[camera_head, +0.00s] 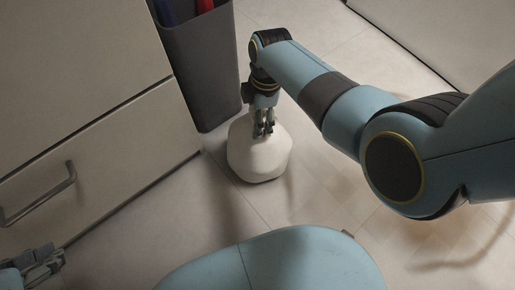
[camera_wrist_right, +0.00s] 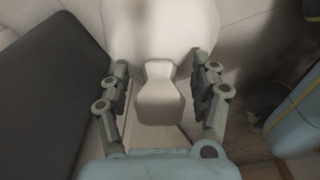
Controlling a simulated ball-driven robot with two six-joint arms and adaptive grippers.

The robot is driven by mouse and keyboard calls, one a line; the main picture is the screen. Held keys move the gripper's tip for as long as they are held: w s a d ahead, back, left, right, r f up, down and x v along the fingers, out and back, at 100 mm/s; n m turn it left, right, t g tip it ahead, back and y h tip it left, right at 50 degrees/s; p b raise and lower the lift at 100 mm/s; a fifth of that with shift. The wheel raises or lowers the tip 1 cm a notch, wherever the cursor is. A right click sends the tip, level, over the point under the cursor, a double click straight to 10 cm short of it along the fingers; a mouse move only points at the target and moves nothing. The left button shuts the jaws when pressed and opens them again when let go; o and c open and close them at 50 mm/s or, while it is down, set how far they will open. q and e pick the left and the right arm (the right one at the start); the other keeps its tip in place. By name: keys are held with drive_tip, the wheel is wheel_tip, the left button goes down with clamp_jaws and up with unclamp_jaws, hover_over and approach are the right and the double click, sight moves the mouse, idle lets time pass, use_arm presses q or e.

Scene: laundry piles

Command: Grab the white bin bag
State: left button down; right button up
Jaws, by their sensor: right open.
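The white bin bag (camera_head: 258,152) stands on the floor beside the grey bin, a rounded, faceted white lump. My right gripper (camera_head: 263,133) points down over its top. In the right wrist view, the bag's narrow neck (camera_wrist_right: 159,92) stands between the two spread fingers of the right gripper (camera_wrist_right: 164,102), with a gap on each side. The bag's wider body fills the top of that view. My left gripper (camera_head: 45,262) is at the lower left corner of the head view, away from the bag and partly cut off by the picture edge; its opening is unclear.
A tall dark grey bin (camera_head: 203,70) holding red and blue items stands just behind and left of the bag. A drawer cabinet (camera_head: 95,150) with a handle (camera_head: 38,195) fills the left. The tiled floor (camera_head: 310,190) is clear in front and to the right.

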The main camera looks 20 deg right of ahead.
drive_tip(key=shift+c, duration=0.3)
drive_tip(key=shift+s, duration=0.1)
clamp_jaws()
drive_tip(key=shift+r, duration=0.1)
idle(0.3)
